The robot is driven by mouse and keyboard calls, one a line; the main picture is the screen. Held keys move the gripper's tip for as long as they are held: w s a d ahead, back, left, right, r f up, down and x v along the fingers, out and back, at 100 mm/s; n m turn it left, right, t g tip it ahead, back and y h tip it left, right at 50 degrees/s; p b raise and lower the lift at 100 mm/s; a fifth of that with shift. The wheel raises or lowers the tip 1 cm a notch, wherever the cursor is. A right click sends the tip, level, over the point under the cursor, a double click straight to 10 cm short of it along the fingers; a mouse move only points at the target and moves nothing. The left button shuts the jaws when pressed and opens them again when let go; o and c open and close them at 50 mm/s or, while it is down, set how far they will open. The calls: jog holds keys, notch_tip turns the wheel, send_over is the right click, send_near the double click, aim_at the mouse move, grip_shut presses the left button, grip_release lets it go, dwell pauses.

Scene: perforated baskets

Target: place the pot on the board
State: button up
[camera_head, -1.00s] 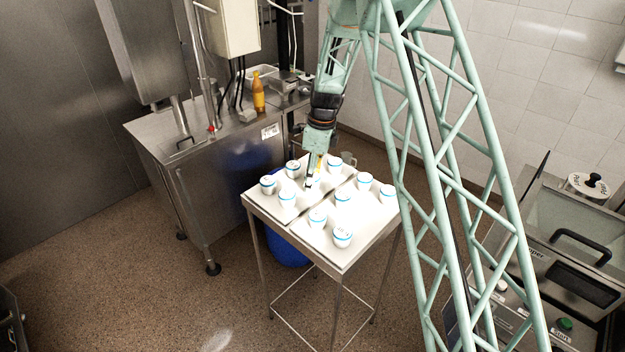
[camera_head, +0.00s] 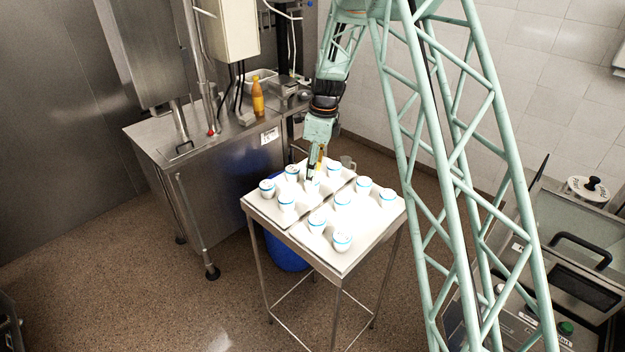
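Several white pots with blue rims stand upright on two pale boards on a metal table. One pot (camera_head: 312,186) is directly beneath my gripper (camera_head: 314,177), on or just above the left board (camera_head: 268,207). I cannot tell whether the fingers touch or hold it; they are too small to read. Other pots on the left board are at its left corner (camera_head: 267,188), front (camera_head: 286,202), and back (camera_head: 334,169). The right board (camera_head: 365,222) also bears several pots, one at the front (camera_head: 342,241).
A steel counter (camera_head: 220,165) with an orange bottle (camera_head: 257,95) stands behind the table on the left. A blue bin (camera_head: 287,252) is under the table. A machine with a dark handle (camera_head: 582,248) is at the right.

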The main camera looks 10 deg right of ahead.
aim_at(316, 181)
notch_tip(316, 181, up, 7)
jog(key=shift+s+d, duration=0.2)
jog(key=shift+d, duration=0.2)
jog(key=shift+r, duration=0.1)
dwell(0.8)
